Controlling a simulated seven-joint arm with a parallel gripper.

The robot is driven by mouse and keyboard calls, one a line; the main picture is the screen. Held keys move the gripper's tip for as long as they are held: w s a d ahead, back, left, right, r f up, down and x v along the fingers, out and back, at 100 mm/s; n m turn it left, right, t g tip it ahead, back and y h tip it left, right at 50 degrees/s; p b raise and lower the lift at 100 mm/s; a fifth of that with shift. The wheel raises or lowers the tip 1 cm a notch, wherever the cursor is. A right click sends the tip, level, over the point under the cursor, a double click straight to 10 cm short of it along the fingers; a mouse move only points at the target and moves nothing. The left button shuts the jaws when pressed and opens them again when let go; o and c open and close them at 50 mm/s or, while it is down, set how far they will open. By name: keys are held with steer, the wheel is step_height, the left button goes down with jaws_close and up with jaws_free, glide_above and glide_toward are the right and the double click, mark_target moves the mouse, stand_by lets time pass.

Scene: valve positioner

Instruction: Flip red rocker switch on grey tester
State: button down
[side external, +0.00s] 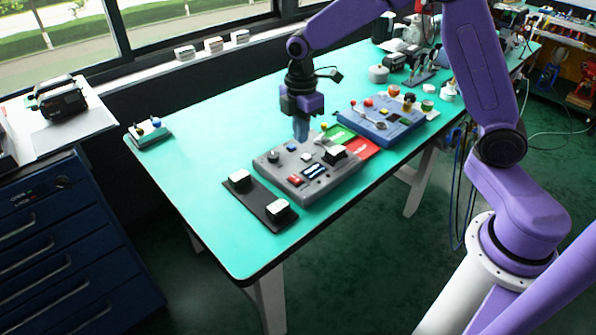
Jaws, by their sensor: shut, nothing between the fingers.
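The grey tester (283,172) is a flat box on the green bench top, with knobs, buttons and a small display (315,170) on its upper face. A small red part (294,181) shows on that face, left of the display. It looks like the red rocker switch, but it is too small to tell which way it is tipped. My gripper (301,138) points down above the back edge of the tester. Its fingers are shut and empty, and they look apart from the red part.
A blue panel (372,127) with knobs stands behind and right of the tester, with green and red cards (363,149) between. A black plate with two white-topped blocks (254,201) lies in front left. The bench's left side is mostly clear.

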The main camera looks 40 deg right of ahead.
steer(key=shift+w+d+f+n, duration=0.1)
steer(key=shift+w+d+f, duration=0.15)
steer(key=shift+w, duration=0.25)
steer(key=shift+w+d+f+n, duration=0.1)
steer(key=shift+w+d+f, duration=0.2)
steer(key=shift+w, duration=0.2)
steer(key=shift+w+d+f+n, duration=0.1)
steer(key=shift+w+d+f, duration=0.15)
steer(key=shift+w, duration=0.25)
step_height(320, 180, down, 6)
steer(key=shift+w, duration=0.1)
steer(key=shift+w+r, duration=0.2)
steer(key=shift+w, duration=0.45)
step_height(320, 180, up, 14)
steer(key=w, duration=0.2)
